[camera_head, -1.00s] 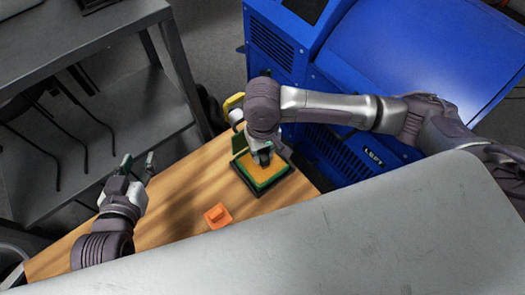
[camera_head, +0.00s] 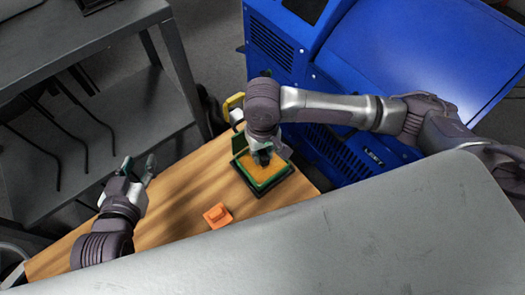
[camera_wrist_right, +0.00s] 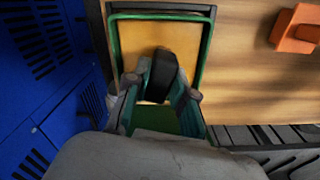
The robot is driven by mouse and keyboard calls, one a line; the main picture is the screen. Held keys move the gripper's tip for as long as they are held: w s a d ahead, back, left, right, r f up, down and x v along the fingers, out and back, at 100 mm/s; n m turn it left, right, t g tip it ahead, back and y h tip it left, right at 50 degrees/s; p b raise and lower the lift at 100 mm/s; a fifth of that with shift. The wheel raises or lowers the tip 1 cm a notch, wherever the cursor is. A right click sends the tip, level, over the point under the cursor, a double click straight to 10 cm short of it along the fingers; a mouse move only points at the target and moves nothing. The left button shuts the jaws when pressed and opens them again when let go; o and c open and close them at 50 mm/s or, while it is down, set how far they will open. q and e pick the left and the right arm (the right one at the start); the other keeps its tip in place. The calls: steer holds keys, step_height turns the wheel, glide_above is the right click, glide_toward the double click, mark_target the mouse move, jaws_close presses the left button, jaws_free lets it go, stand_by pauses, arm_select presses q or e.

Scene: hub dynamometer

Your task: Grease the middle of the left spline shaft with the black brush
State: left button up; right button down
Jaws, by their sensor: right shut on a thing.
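My right gripper (camera_head: 262,156) points down over the tray (camera_head: 286,179), which has a green rim, a dark outer edge and a yellow-orange inside. In the right wrist view, the fingers (camera_wrist_right: 160,95) are closed around a black block-like piece (camera_wrist_right: 160,72), apparently the black brush. It is over the yellow surface; whether it touches is unclear. The tray also shows in the right wrist view (camera_wrist_right: 206,40). My left gripper (camera_head: 138,168) is open and empty above the left part of the wooden table. No spline shaft can be made out.
An orange block (camera_head: 217,215) lies on the wooden table (camera_head: 190,190). A blue machine (camera_head: 420,60) marked LEFT stands behind on the right. A grey shelf (camera_head: 75,45) stands at the left. A pale grey surface (camera_head: 350,240) covers the front right.

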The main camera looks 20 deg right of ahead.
arm_select(q)
steer(key=shift+s+a+f+g+y, duration=0.15)
steer(key=shift+s+a+f+g, duration=0.05)
steer(key=shift+s+f+g, duration=0.25)
steer(key=shift+s+a+f+g+y, duration=0.15)
steer(key=shift+s+f+g, duration=0.2)
steer(key=shift+f, duration=0.15)
arm_select(e)
steer(key=shift+s+f, duration=0.1)
steer(key=shift+f, duration=0.05)
stand_by(3.1)
arm_select(q)
steer(key=shift+p, duration=0.3)
